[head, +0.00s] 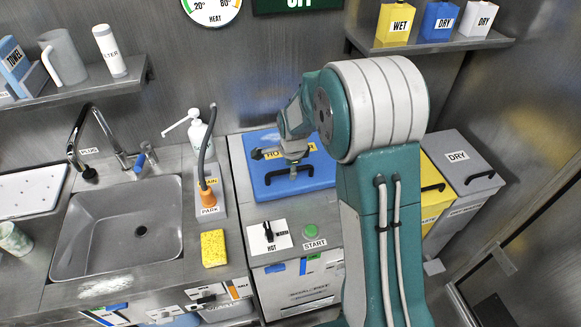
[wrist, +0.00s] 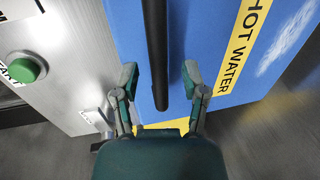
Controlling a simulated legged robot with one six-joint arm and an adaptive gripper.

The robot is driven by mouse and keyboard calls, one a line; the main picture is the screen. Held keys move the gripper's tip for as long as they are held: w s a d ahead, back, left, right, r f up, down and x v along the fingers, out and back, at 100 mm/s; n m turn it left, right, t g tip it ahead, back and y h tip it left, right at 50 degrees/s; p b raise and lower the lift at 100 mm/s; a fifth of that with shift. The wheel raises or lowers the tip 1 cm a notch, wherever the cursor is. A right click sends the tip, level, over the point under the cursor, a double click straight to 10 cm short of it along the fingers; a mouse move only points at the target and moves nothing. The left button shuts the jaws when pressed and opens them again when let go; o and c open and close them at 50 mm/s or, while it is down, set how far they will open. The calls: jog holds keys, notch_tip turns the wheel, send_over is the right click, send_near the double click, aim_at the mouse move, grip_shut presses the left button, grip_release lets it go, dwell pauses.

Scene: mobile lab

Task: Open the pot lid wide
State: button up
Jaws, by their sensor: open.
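The blue pot lid (head: 318,160) lies flat and closed on its metal housing in the head view, with a yellow label partly hidden by my arm. Its black bar handle (head: 289,174) runs along the front part. In the wrist view the lid (wrist: 207,35) shows its HOT WATER label, and the handle (wrist: 157,50) runs down the middle of the picture. My gripper (wrist: 160,74) is open and empty, one finger on each side of the handle's line. It is over the lid in the head view. I cannot tell how far above the handle the fingertips are.
A green START button (head: 309,229) and a HOT/WARM knob (head: 268,232) sit on the panel in front of the lid. The sink (head: 120,225), a hose with an orange end (head: 207,184) and a yellow sponge (head: 214,248) are left. Yellow and grey DRY bins (head: 458,168) stand right.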

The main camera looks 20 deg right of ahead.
grip_shut()
